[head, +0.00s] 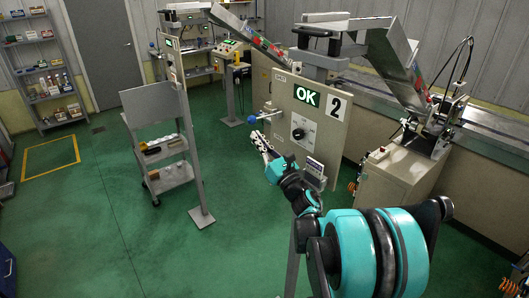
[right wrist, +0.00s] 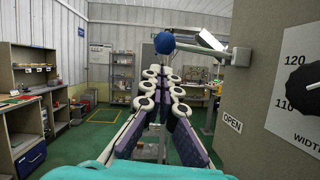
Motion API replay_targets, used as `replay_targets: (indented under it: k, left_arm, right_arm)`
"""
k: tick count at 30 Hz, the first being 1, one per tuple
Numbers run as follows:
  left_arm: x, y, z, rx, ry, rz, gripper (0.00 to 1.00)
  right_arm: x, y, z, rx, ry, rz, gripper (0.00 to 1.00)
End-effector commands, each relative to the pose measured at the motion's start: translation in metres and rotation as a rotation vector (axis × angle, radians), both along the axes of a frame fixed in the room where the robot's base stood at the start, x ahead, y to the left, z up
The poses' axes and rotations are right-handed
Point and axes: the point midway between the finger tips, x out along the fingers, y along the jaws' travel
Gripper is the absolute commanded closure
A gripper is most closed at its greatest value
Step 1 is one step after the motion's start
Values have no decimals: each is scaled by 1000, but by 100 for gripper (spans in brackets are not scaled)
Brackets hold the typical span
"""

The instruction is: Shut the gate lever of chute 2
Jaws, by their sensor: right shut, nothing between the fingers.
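The gate lever of chute 2 has a blue ball knob (head: 251,119) and sticks out left from the edge of the panel marked 2 (head: 336,106). In the right wrist view its blue knob (right wrist: 164,43) is above and beyond my fingertips, and its grey rod (right wrist: 205,50) runs level to the panel side. An OPEN label (right wrist: 232,124) is on that side below the rod. My right gripper (head: 259,137) is shut and empty, just below the knob in the head view. It also shows in the right wrist view (right wrist: 165,73), apart from the knob. My left gripper is not in view.
The panel carries a lit green OK display (head: 307,95) and a black width dial (head: 298,134). A grey trolley (head: 163,150) and a signpost (head: 190,140) stand to the left. Green floor (head: 90,220) is clear at the left front.

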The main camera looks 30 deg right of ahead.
Motion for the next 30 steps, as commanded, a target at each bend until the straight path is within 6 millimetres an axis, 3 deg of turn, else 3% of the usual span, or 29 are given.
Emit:
replay_targets:
  k: [6, 30]
  left_arm:
    - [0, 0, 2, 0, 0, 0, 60]
    - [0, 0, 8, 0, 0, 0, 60]
  right_arm:
    - [6, -1, 14, 0, 0, 0, 100]
    - [6, 0, 22, 66, 5, 1, 100]
